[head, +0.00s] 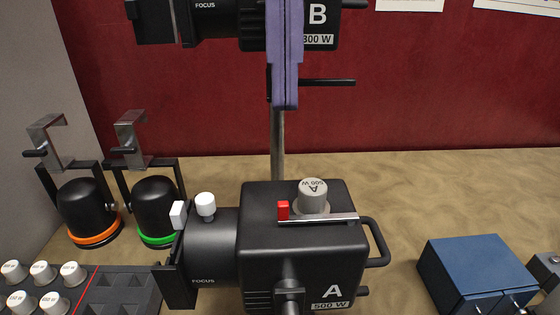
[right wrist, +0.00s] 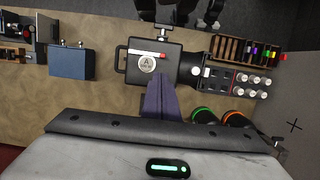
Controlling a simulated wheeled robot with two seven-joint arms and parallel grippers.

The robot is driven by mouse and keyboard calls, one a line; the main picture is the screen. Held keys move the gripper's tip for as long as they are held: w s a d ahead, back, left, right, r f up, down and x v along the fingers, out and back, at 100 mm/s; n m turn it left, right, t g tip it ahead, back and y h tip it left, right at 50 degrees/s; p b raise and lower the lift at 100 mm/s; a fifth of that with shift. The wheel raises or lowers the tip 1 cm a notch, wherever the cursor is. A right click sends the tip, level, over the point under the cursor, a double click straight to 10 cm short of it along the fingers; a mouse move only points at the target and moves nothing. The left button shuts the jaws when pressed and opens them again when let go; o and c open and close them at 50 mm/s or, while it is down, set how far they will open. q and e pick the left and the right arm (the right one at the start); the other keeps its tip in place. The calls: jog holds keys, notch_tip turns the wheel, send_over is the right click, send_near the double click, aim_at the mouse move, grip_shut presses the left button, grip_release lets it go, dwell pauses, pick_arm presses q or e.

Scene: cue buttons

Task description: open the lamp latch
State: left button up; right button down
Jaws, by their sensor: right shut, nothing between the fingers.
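Lamp A (head: 335,255) is a black box-shaped lamp on the bench, marked 500 W. A thin metal latch bar (head: 325,219) with a red tab (head: 283,210) at its left end lies across its top, in front of a round grey cap (head: 313,195). The right wrist view also shows the red tab (right wrist: 162,55) and the cap (right wrist: 147,64). My right gripper (head: 285,105), with purple fingers, is shut and empty above and behind the lamp, apart from the latch. In the right wrist view its fingertips (right wrist: 160,82) show near the lamp's edge. My left gripper is not in view.
Lamp B (head: 310,20) hangs on the pole (head: 278,150) behind my right gripper. Orange-ringed (head: 88,210) and green-ringed (head: 156,205) lamps stand at left. A tray of white caps (head: 125,290) is front left, a blue box (head: 475,270) right. Bench between lamp A and the box is clear.

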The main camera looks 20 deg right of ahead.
jog(key=b+x, duration=0.3)
jog(key=x, duration=0.5)
jog(key=shift+w+b, duration=0.2)
jog(key=shift+b, duration=0.1)
jog(key=shift+x, duration=0.95)
jog(key=shift+s+f, duration=0.15)
